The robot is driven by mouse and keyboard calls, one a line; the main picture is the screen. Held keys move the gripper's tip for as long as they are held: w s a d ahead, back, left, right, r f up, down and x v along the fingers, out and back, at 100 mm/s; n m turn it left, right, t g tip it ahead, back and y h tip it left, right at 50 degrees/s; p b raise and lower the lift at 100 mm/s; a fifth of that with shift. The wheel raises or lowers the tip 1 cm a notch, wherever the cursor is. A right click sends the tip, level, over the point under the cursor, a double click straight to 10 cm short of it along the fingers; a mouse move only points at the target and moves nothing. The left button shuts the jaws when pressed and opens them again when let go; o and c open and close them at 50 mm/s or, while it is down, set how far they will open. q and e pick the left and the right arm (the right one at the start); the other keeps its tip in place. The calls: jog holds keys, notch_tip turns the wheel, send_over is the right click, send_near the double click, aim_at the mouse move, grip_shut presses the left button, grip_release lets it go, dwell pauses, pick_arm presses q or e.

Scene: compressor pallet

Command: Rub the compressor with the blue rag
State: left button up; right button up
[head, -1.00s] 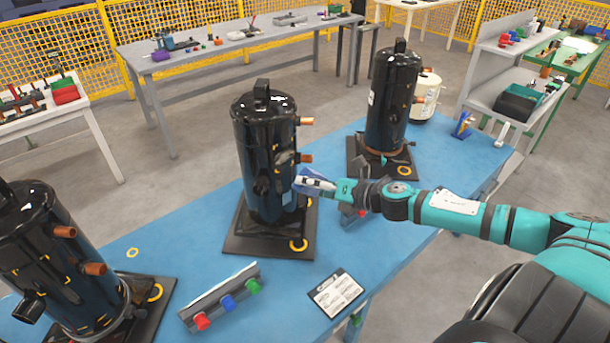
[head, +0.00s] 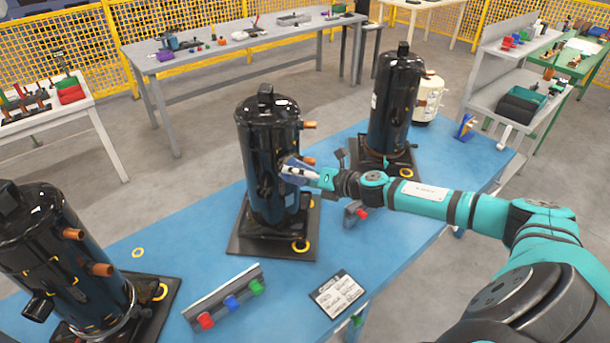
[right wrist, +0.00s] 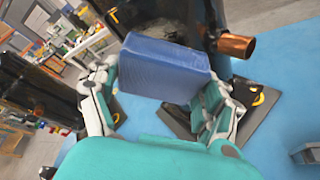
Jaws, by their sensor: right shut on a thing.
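The black compressor (head: 268,140) stands upright on a dark base plate in the middle of the blue table, with copper stubs on its right side. My right gripper (head: 292,170) is at its right side, below the upper stub. In the right wrist view the gripper (right wrist: 160,90) is shut on the blue rag (right wrist: 160,68), a folded block. The compressor (right wrist: 175,20) is right behind the rag there; whether they touch is hard to tell. A copper stub (right wrist: 236,45) is just right of the rag. My left gripper is not in view.
Other black compressors stand at front left (head: 50,250) and back right (head: 393,100). A button bar (head: 228,298) and a clipboard (head: 338,293) lie at the blue table's (head: 190,240) front. A cream tank (head: 430,100) stands behind.

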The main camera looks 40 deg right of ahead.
aim_at(295, 159)
jog(key=shift+w+p, duration=0.45)
jog(key=shift+w, duration=0.65)
dwell(0.6)
notch_tip(295, 159, up, 4)
jog(key=p, duration=0.4)
jog(key=shift+s, duration=0.15)
jog(key=shift+a, duration=0.1)
jog(key=shift+w+f+b, duration=0.2)
jog(key=shift+f+b, duration=1.5)
jog(key=shift+f, duration=0.3)
